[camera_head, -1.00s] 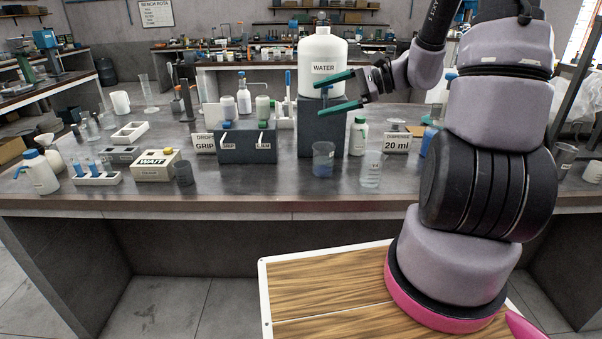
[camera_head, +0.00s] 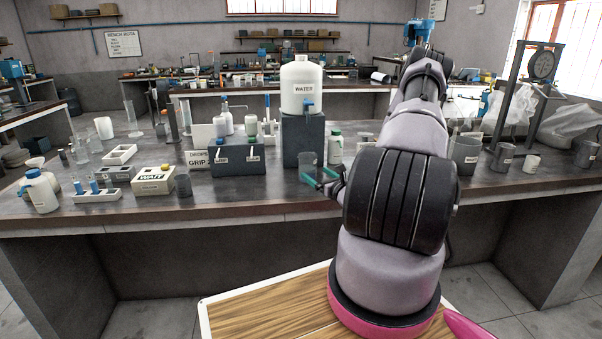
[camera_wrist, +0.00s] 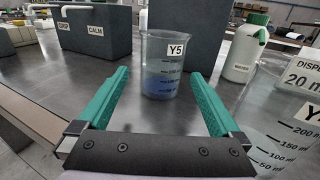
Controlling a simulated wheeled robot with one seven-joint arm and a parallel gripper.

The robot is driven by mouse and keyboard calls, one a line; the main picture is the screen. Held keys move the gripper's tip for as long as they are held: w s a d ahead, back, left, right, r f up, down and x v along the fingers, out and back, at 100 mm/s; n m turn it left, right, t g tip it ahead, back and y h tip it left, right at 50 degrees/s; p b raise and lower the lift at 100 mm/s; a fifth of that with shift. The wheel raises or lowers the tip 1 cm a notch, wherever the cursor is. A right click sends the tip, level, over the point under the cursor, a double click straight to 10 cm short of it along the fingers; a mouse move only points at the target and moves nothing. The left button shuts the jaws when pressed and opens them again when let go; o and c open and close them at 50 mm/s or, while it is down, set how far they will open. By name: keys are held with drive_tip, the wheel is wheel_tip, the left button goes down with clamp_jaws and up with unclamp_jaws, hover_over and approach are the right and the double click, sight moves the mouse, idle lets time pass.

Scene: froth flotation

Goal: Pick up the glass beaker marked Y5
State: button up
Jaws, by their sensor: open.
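The glass beaker marked Y5 (camera_wrist: 162,65) stands upright on the bench in the wrist view, with blue liquid in its lower part. Its label faces the wrist camera. In the head view the beaker (camera_head: 307,168) shows just beyond my gripper, partly hidden by it. My gripper (camera_wrist: 158,92) is open and empty. Its two green fingers point toward the beaker, one to each side of it, with the beaker standing beyond or near the fingertips. My gripper (camera_head: 324,178) also shows low over the bench in the head view.
Another glass beaker (camera_wrist: 275,140) stands close at the right of my gripper. A white bottle (camera_wrist: 243,48) and the dispenser sign (camera_wrist: 305,75) are behind it. Dark blocks (camera_wrist: 190,30) under the water container (camera_head: 300,88) stand behind Y5.

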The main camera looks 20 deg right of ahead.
sight(311, 170)
drive_tip(key=w, duration=0.4)
drive_tip(key=shift+w+a, duration=0.1)
drive_tip(key=shift+a, duration=0.2)
drive_tip(key=shift+w+f, duration=0.1)
drive_tip(key=shift+w, duration=3)
drive_tip(key=shift+c, duration=0.3)
clamp_jaws()
